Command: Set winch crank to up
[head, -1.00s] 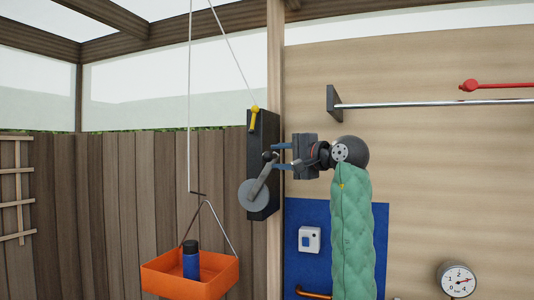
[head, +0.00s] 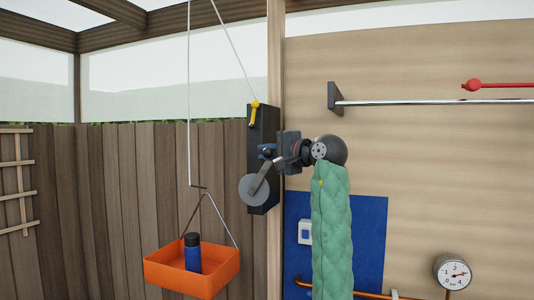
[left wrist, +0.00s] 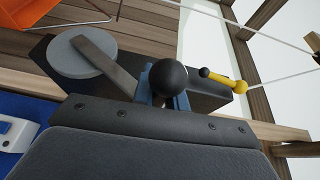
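The winch is a tall black box (head: 263,190) on the wooden post. Its crank has a grey disc (head: 255,189), a metal arm (head: 262,172) slanting up and right, and a dark ball knob. In the left wrist view the disc (left wrist: 80,55), the arm (left wrist: 105,67) and the black knob (left wrist: 169,78) show clearly. My left gripper (head: 268,152) is at the knob end of the crank. Its blue fingers lie close on both sides of the knob and appear shut on it; the knob partly hides them. My right gripper is not in view.
A yellow lever (head: 254,112) sits at the winch's top, by the rope. An orange tray (head: 215,279) with a blue bottle (head: 193,258) hangs at lower left. A metal rail (head: 430,102), a blue panel (head: 372,240) and a gauge (head: 453,272) are to the right.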

